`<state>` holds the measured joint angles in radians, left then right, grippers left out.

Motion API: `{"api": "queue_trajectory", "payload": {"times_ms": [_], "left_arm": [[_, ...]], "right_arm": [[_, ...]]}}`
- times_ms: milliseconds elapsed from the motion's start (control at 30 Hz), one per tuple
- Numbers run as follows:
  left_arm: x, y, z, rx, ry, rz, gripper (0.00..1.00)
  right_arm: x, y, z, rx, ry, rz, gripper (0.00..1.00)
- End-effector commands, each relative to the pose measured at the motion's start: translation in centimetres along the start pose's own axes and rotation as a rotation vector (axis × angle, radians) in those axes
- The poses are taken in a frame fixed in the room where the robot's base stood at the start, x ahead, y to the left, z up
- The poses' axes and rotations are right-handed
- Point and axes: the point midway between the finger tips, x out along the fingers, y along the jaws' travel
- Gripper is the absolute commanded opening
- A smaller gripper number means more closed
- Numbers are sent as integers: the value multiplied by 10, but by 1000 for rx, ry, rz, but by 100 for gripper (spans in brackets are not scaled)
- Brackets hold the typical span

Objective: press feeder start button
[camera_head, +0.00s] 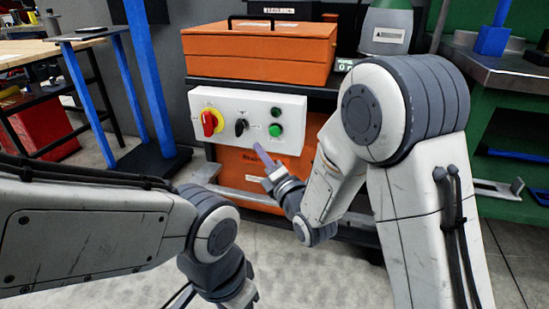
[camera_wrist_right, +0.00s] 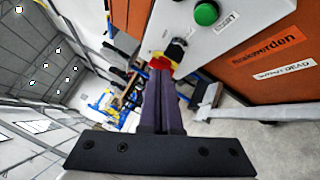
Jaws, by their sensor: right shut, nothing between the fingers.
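A white control panel (camera_head: 255,100) on the orange machine carries two round green parts at its right, an upper one (camera_head: 276,113) and a lower one (camera_head: 276,130). The wrist view shows one green button (camera_wrist_right: 207,13) beside a small label that seems to read START. My right gripper (camera_head: 258,147) is shut and empty, its tips near the panel's lower edge, below and left of the lower green part. In the wrist view its fingers (camera_wrist_right: 163,85) point toward the knobs; no contact with the button shows. My left gripper (camera_head: 243,293) is low in the picture, its fingers unclear.
The panel also has a red switch on yellow (camera_head: 210,122) and a black selector knob (camera_head: 240,127). An orange box (camera_head: 260,52) sits above the panel. A blue-legged table (camera_head: 90,38) stands left, and a green bench (camera_head: 510,165) right.

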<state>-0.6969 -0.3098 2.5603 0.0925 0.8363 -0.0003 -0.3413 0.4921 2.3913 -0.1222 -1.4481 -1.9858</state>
Motion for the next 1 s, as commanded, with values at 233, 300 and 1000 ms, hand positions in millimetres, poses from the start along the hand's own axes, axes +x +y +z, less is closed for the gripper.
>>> {"api": "queue_trajectory", "payload": {"times_ms": [233, 300, 1000], "left_arm": [[25, -2, 1, 0, 1, 0, 50], [24, -2, 1, 0, 1, 0, 50], [9, -1, 0, 0, 1, 0, 50]], "right_arm": [[-4, -17, 0, -111, -49, 81, 0], [-4, -16, 0, -115, -51, 84, 0], [29, -32, 30, -112, -52, 80, 0]]}}
